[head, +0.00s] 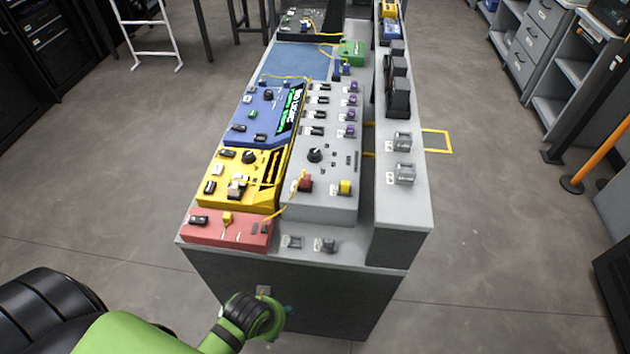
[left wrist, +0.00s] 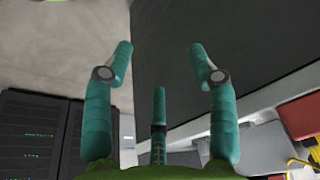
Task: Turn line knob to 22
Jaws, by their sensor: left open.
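Three black round knobs show in the head view: one on the blue unit (head: 268,95), one on the yellow unit (head: 248,156) and one on the grey panel (head: 314,154). Their markings are too small to read, so I cannot tell which is the line knob or its setting. My left gripper (head: 284,311) is low in front of the bench's near end, below the bench top and apart from all the knobs. In the left wrist view its teal fingers (left wrist: 163,60) are spread, with nothing between them. My right gripper is not in view.
A red unit (head: 240,236) sits at the bench's near left edge. Yellow cable (head: 291,207) runs from it toward the grey panel. A raised grey ledge (head: 404,213) with black boxes (head: 397,98) runs along the right. Open floor (head: 130,130) lies left of the bench.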

